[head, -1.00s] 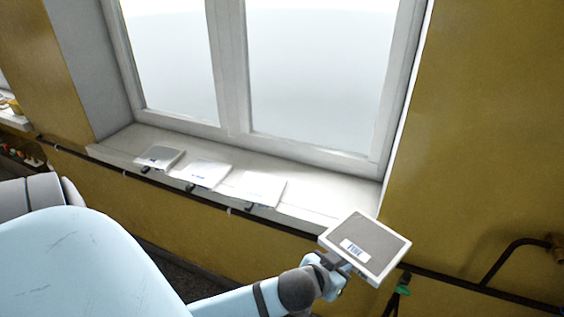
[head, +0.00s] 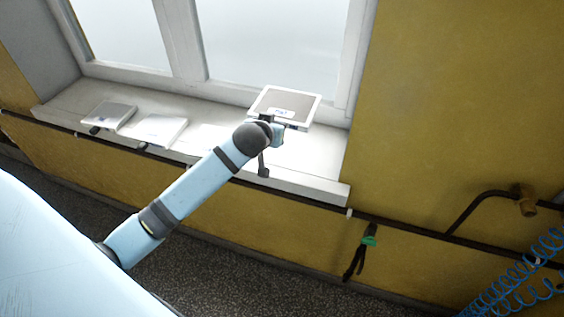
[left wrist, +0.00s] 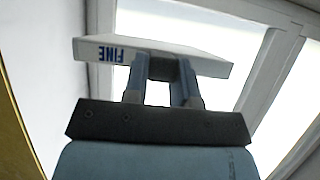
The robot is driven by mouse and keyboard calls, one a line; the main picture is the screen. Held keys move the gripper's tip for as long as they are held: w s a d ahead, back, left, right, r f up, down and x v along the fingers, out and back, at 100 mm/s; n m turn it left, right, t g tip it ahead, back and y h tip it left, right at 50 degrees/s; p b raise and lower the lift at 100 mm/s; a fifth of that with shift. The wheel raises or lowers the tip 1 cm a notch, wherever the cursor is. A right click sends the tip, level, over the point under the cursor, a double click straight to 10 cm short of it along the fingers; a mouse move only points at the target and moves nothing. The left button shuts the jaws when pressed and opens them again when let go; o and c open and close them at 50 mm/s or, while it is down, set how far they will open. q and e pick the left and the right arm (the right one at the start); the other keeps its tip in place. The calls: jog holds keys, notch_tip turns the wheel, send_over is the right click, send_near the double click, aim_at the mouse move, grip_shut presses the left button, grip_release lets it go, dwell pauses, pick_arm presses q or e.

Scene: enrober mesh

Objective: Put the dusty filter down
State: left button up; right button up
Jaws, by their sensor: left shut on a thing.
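The dusty filter (head: 298,101) is a flat panel with a white frame, a grey-brown face and a blue-printed label. My left gripper (head: 275,127) is shut on its near edge and holds it roughly flat over the right part of the windowsill (head: 310,165). In the left wrist view the filter (left wrist: 205,60) shows edge-on with the word FINE on its rim, and the gripper's fingers (left wrist: 165,68) meet its edge. Whether the filter touches the sill cannot be told. My right gripper is not in view.
On the sill to the left lie a grey-faced panel (head: 109,115), a white panel (head: 160,130) and another pale panel (head: 205,138) partly behind my arm. A dark pipe (head: 400,228) runs below the sill. A blue coiled hose (head: 520,280) hangs at the right.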

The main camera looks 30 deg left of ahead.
pick_arm(q)
jog(key=f, duration=1.8)
jog(key=shift+s, duration=0.2)
jog(key=shift+f, duration=0.1)
jog(key=shift+f, duration=0.6)
jog(key=o, duration=0.7)
jog(key=shift+s, duration=0.1)
jog(key=shift+o, duration=1.1)
jog(key=shift+d+f, duration=0.1)
jog(key=shift+d, duration=0.05)
